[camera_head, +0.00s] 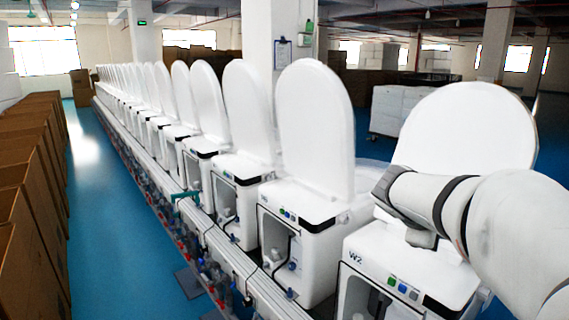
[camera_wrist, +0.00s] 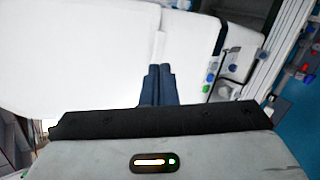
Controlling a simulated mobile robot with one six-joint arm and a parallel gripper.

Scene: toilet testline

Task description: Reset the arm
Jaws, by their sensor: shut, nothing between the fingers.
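My arm (camera_head: 490,218) reaches in from the right in the head view, over the nearest toilet, marked W2 (camera_head: 405,265). That toilet's lid (camera_head: 465,125) stands raised behind the arm. My gripper's fingers are hard to make out in the head view. In the wrist view my gripper (camera_wrist: 159,70) shows two dark fingers pressed together with nothing between them. They are in front of a white toilet surface (camera_wrist: 70,50); I cannot tell whether they touch it.
A long row of toilets with raised lids (camera_head: 315,130) runs to the back left on a rail (camera_head: 240,262). Brown cartons (camera_head: 30,200) line the left side. The blue floor (camera_head: 120,200) between is clear. White boxes (camera_head: 395,108) stand behind.

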